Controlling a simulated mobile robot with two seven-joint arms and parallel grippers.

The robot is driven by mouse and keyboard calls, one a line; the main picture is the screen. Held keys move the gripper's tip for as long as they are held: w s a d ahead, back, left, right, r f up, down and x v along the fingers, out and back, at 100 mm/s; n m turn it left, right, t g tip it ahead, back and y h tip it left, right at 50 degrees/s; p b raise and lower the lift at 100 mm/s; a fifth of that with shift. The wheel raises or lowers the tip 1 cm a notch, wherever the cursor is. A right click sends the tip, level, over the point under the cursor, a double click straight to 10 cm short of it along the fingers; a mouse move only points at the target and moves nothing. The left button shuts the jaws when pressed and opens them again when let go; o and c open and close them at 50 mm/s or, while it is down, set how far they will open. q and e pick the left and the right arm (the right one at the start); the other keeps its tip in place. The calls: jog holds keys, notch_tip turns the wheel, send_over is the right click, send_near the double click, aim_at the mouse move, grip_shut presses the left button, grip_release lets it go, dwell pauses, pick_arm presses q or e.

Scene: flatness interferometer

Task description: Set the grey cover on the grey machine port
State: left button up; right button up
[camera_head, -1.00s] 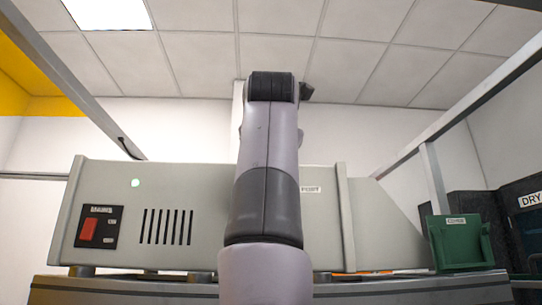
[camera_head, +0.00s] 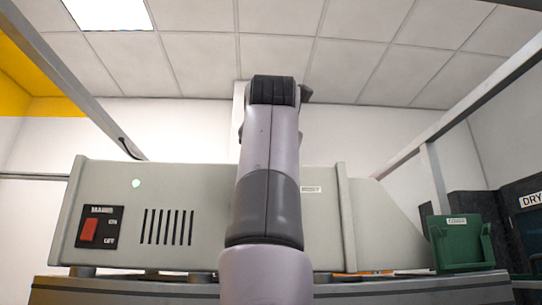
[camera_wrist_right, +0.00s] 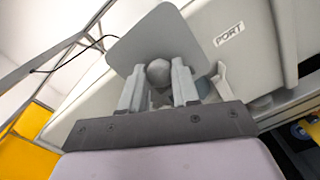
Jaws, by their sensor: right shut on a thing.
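The grey cover (camera_wrist_right: 150,36) is a flat square plate with a round knob (camera_wrist_right: 158,72), seen in the right wrist view. My right gripper (camera_wrist_right: 157,78) is shut on this knob, one finger on each side. The plate is beyond the fingertips, in front of the grey machine (camera_wrist_right: 255,62), which carries a PORT label (camera_wrist_right: 229,34). The port opening is hidden, and I cannot tell whether the cover touches the machine. In the head view, my arm stands in front of the grey machine (camera_head: 210,185) and hides its middle. My left gripper is not in view.
A green bin (camera_head: 460,243) stands right of the machine, with a dark box labelled DRY (camera_head: 530,200) beyond it. The machine's left face has a red switch (camera_head: 89,230) and vent slots. Metal frame bars (camera_head: 440,110) slope along both sides.

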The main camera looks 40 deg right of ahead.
jog(key=shift+n+t+y, duration=0.3)
jog(key=shift+n+t, duration=0.2)
jog(key=shift+w+a+f, duration=0.15)
jog(key=shift+w+a, duration=0.45)
jog(key=shift+a, duration=0.35)
jog(key=shift+w+a+f, duration=0.1)
jog(key=shift+w+a, duration=0.5)
jog(key=shift+a, duration=0.35)
jog(key=shift+w+f, duration=0.1)
jog(key=shift+s+r+g, duration=0.2)
jog(key=shift+g, duration=0.1)
jog(key=shift+d, duration=0.4)
jog(key=shift+s+d+r+m, duration=0.1)
jog(key=shift+d+m, duration=0.2)
jog(key=shift+d, duration=0.5)
jog(key=shift+d+h, duration=0.3)
jog(key=shift+h, duration=0.1)
dwell(0.5)
jog(key=shift+d+f, duration=0.2)
jog(key=shift+d, duration=0.1)
jog(key=shift+d, duration=0.1)
